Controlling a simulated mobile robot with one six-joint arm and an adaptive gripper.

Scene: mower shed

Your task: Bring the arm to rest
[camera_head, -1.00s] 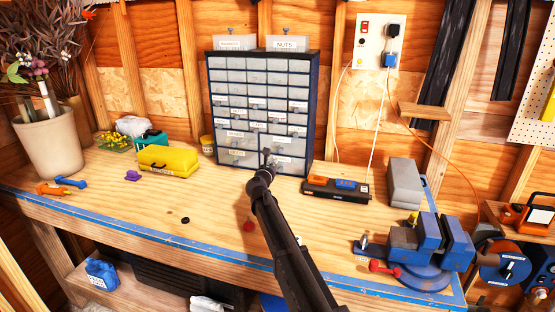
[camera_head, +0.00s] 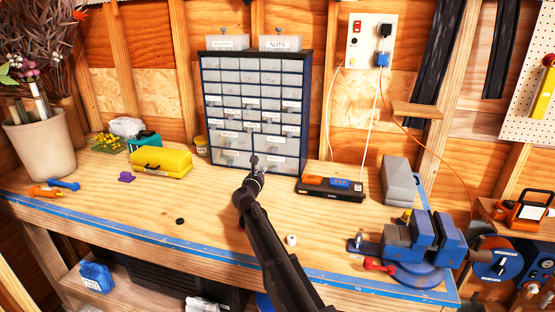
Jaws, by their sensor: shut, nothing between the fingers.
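My gripper (camera_head: 255,163) is at the end of my dark arm, which reaches up from the bottom middle of the picture over the wooden workbench (camera_head: 90,212). It is in front of the lower drawers of the blue small-parts cabinet (camera_head: 255,105). The fingers look shut with nothing held. I cannot tell whether the tip touches the drawer fronts. My arm hides part of the bench top behind it.
A yellow case (camera_head: 161,163) lies left of the cabinet. A black-and-orange device (camera_head: 331,188) and a grey box (camera_head: 398,180) are to the right. A blue vise (camera_head: 420,245) is at the right front. A small white piece (camera_head: 291,240) lies beside my arm. The left-middle bench is mostly clear.

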